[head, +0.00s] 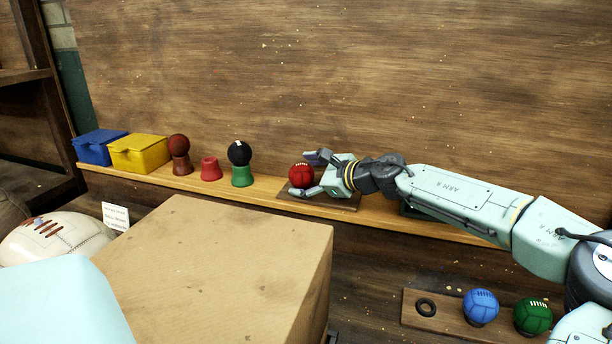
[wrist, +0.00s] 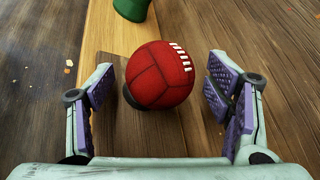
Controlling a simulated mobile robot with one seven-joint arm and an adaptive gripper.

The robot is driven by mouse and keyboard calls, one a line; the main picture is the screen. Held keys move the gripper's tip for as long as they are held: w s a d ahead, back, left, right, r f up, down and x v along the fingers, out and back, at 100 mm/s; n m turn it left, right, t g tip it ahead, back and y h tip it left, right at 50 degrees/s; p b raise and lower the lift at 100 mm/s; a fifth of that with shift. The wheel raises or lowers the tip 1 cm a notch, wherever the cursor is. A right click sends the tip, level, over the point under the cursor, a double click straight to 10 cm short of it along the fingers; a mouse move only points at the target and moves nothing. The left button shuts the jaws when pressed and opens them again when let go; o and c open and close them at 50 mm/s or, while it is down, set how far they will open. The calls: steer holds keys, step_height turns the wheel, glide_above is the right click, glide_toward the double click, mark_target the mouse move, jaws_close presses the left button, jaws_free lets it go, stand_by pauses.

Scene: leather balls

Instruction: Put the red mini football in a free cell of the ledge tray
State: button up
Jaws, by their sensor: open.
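The red mini football (head: 302,175), with white stitching, rests on a dark wooden board (head: 345,202) on the ledge. In the wrist view, the ball (wrist: 160,76) sits between the open fingers of my gripper (wrist: 161,90), with a gap on each side; part of a black support shows under it. In the head view my gripper (head: 312,172) reaches the ball from the right. A lower wooden tray (head: 457,322) at bottom right has an empty black ring (head: 425,307) at its left, then a blue ball (head: 480,306) and a green ball (head: 532,316). My arm partly hides its right end.
Left along the ledge (head: 265,195) stand a blue box (head: 98,147), a yellow box (head: 139,154), a brown ball on a stand (head: 179,150), an empty red stand (head: 211,169) and a black ball on a green stand (head: 240,155). A large cardboard box (head: 215,260) fills the foreground.

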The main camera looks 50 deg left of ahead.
steer(key=shift+r, duration=0.15)
steer(key=v, duration=1.2)
